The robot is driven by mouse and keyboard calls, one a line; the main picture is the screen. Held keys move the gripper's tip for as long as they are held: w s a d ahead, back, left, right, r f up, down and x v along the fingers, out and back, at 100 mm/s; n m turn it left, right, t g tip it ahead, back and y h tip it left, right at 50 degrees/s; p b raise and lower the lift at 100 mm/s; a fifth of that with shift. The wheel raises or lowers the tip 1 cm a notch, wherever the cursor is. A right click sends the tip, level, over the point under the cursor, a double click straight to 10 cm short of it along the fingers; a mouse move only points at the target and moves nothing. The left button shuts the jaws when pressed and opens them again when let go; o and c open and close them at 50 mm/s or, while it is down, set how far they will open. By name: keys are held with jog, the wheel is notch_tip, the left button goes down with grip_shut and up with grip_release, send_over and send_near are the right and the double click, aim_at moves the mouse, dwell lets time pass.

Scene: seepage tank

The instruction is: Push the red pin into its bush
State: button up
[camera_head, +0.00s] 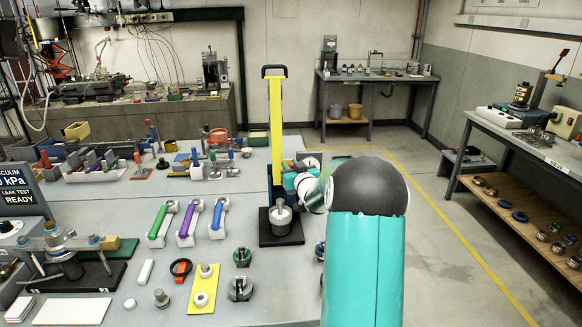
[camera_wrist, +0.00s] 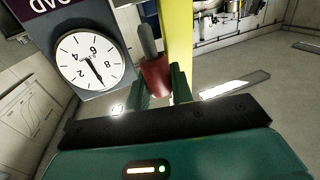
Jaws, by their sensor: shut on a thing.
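The red pin (camera_wrist: 155,76) shows in the wrist view as a tapered red piece with a grey rod running from it towards the top of the picture. My gripper (camera_wrist: 160,88) has its green fingers shut on the red piece, beside a yellow post (camera_wrist: 178,40). In the head view my arm reaches to this yellow post (camera_head: 276,120), which has a black handle on top and a dark base. My fingertips and the red pin are not clear there. I cannot make out the bush, or whether the pin is touching it.
A dial (camera_wrist: 90,60) with an upside-down label is close left of the pin in the wrist view. A grey weight (camera_head: 281,218) stands at the post's foot. Coloured-handled tools (camera_head: 190,220) and small parts lie left on the bench.

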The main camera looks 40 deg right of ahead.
jog(key=shift+f, duration=2.05)
jog(key=o, duration=1)
jog(key=shift+o, duration=0.2)
jog(key=v, duration=1.3)
jog(key=shift+s, duration=0.4)
jog(key=shift+a+r, duration=0.15)
